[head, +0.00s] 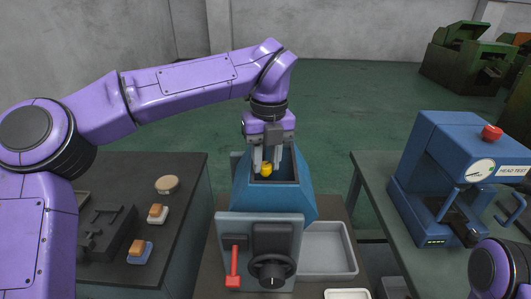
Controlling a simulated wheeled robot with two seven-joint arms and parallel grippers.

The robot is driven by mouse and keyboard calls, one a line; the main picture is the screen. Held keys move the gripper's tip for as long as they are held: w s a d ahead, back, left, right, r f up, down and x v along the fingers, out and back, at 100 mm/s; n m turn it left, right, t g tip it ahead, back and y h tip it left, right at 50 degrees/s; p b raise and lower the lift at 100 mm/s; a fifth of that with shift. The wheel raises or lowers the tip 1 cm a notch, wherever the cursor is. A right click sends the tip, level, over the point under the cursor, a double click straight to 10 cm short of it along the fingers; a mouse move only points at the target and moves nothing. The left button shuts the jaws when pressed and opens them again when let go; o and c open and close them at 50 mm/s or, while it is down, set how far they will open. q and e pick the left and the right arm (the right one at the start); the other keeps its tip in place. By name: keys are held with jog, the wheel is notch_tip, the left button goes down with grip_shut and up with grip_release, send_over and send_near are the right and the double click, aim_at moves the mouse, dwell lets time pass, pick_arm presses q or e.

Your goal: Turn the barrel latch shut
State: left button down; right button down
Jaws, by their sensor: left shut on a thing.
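The blue machine (262,203) stands in the middle, with an open, dark-topped hopper. My left gripper (267,166) points down at the hopper's opening, its fingers shut on a small yellow piece (266,169). The fingers hide part of this piece. The machine's grey front panel carries a red lever (233,268), hanging downward, and a round black handwheel (272,270). I cannot tell which part is the barrel latch. My right gripper is out of view; only a purple part of my right arm shows at the bottom right.
A grey tray (327,248) lies right of the machine. The left dark table (188,190) holds a black fixture, a round disc and two small blocks with orange-brown tops. A blue test machine (460,165) stands on the right table. Green floor lies open behind.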

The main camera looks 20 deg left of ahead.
aim_at(269, 164)
pick_arm(q)
jog(key=m+p, duration=0.3)
jog(key=m, duration=0.2)
jog(key=shift+r, duration=0.1)
jog(key=shift+m+p, duration=1.15)
jog(key=shift+m, duration=0.65)
jog(key=shift+f, duration=0.2)
jog(key=c, duration=0.8)
grip_release()
jog(key=shift+w, duration=0.1)
notch_tip(269, 164, up, 10)
jog(key=b, duration=0.1)
jog(key=shift+d+r, duration=0.25)
jog(key=shift+d, duration=0.05)
jog(key=shift+f, duration=0.1)
